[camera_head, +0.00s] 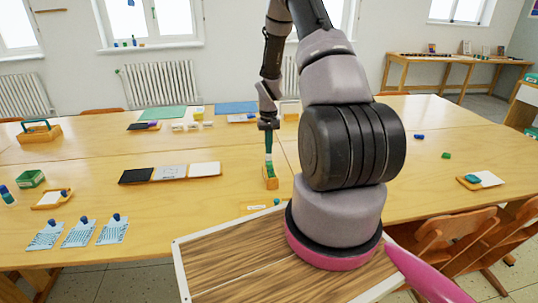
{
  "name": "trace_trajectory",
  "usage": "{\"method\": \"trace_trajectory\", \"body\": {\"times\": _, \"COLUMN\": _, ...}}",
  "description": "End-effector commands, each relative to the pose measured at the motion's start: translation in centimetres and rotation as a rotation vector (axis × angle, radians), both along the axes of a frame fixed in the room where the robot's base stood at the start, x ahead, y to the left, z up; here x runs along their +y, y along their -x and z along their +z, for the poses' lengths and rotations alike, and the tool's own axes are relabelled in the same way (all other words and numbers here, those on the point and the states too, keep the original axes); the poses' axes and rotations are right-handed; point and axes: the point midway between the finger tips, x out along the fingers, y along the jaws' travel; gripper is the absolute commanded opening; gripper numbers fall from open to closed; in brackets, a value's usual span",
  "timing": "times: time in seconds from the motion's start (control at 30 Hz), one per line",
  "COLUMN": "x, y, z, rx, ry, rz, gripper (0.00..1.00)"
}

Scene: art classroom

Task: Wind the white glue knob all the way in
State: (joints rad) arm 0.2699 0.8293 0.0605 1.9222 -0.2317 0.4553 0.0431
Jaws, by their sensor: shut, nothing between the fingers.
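My gripper (268,149) is near the middle of the table, pointing straight down, and looks shut with nothing held. Right under it is a small orange holder (271,184) with a green upright piece (269,168) in it, perhaps the glue stick. The fingertips are at or just above the top of this piece; I cannot tell whether they touch it. I cannot make out a white knob; it is too small or hidden at this distance.
The wooden table (355,195) carries a black-grey-white strip of panels (170,173) left of the holder and patterned blue cards (82,234) at front left. A yellow card (255,208) lies just in front of the holder. Chairs (450,236) stand at the right edge.

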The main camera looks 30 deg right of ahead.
Motion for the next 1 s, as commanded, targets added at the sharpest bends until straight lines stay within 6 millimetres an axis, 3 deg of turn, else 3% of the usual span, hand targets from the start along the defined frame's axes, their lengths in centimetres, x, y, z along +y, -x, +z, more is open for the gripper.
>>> {"method": "trace_trajectory", "body": {"times": 0.97, "x": 0.0, "y": 0.0, "z": 0.6, "rx": 0.000, "ry": 0.000, "rz": 0.000, "gripper": 0.00}}
{"method": "trace_trajectory", "body": {"times": 1.0, "x": 0.0, "y": 0.0, "z": 0.6, "rx": 0.000, "ry": 0.000, "rz": 0.000, "gripper": 0.04}}
